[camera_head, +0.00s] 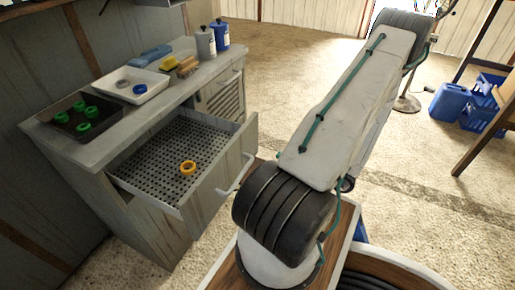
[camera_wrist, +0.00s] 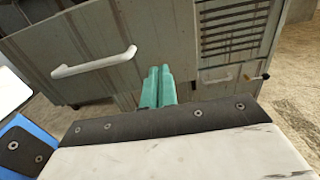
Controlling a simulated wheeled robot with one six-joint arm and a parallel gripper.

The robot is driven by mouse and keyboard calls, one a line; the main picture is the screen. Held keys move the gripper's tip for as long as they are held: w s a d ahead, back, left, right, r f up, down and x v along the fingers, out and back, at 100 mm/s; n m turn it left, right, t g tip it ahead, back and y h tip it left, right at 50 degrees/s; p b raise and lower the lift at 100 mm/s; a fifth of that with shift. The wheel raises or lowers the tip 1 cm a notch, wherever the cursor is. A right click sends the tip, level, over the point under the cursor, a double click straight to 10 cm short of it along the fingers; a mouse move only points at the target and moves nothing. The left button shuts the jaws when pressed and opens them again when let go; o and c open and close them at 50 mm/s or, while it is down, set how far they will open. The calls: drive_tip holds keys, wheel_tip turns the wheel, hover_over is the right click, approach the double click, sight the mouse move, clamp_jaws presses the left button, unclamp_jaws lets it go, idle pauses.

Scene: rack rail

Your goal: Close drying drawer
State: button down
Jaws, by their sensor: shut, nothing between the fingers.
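The drying drawer (camera_head: 205,195) is pulled out of the grey cabinet (camera_head: 150,228) in the head view. Its perforated bottom shows, with a yellow ring (camera_head: 188,168) lying in it. A pale bar handle (camera_head: 236,176) is on its front. In the wrist view the drawer front (camera_wrist: 80,40) and its white handle (camera_wrist: 95,63) are at upper left. My gripper (camera_wrist: 158,84) shows there as two green fingers, shut together and empty, to the right of the handle and apart from it in the picture. In the head view my gripper is out of sight.
On the countertop stand a dark tray (camera_head: 52,122) with several green rings, a white tray (camera_head: 152,92), a brush (camera_head: 186,66) and bottles (camera_head: 205,42). A slatted door (camera_wrist: 232,35) is right of the fingers.

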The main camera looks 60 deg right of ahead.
sight(250, 145)
drive_tip(key=w, duration=0.7)
drive_tip(key=w+a, duration=0.1)
drive_tip(key=w, duration=0.2)
drive_tip(key=shift+w, duration=0.2)
drive_tip(key=shift+w+d, duration=0.1)
drive_tip(key=shift+w, duration=0.05)
